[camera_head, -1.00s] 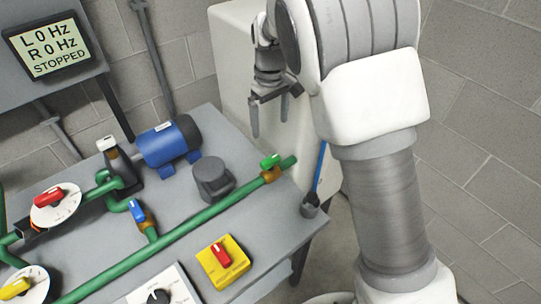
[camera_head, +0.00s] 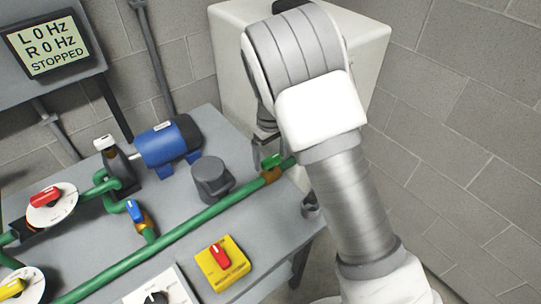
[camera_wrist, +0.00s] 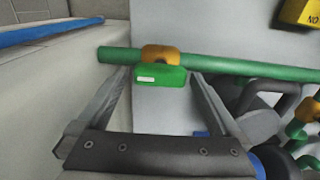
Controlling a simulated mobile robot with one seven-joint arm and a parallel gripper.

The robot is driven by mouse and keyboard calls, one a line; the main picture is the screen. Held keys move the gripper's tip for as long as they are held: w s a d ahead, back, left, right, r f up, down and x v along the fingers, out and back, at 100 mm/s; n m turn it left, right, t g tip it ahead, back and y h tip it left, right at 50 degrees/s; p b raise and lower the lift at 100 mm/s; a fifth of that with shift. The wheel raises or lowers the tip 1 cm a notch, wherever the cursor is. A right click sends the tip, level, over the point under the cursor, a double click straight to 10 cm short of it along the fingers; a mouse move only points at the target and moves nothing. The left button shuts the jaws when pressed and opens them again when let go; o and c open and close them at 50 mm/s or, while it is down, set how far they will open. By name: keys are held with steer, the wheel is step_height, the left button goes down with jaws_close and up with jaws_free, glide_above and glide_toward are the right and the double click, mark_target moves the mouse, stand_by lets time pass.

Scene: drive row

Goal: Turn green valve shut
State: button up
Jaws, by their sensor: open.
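The green valve handle (camera_head: 272,161) sits on an orange-brown valve body on the green pipe, near the right end of the bench. In the wrist view the green handle (camera_wrist: 158,77) lies roughly along the pipe, in front of its orange body (camera_wrist: 161,54). My gripper (camera_wrist: 160,72) is open, with one fingertip at each end of the handle in the picture. I cannot tell whether the fingers touch it. In the head view my gripper (camera_head: 262,140) is mostly hidden behind my arm, close to the valve.
A blue motor (camera_head: 168,143), a grey cylinder (camera_head: 211,178) and a blue valve handle (camera_head: 136,211) are left of the green valve. A yellow switch box with red knob (camera_head: 222,263) is at the front. A pale cabinet (camera_head: 350,45) stands behind. The display (camera_head: 46,41) reads STOPPED.

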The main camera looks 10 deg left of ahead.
steer(key=shift+c, duration=0.3)
steer(key=c, duration=1.1)
steer(key=shift+r+m, duration=0.1)
steer(key=shift+m, duration=0.2)
steer(key=m+p, duration=0.1)
steer(key=m, duration=0.2)
steer(key=shift+m, duration=0.4)
steer(key=m+p, duration=0.1)
steer(key=m, duration=0.3)
steer(key=shift+m, duration=0.3)
steer(key=m+p, duration=0.1)
steer(key=m, duration=0.3)
steer(key=shift+p, duration=0.3)
steer(key=m+p, duration=0.1)
steer(key=m, duration=0.3)
steer(key=shift+m, duration=0.6)
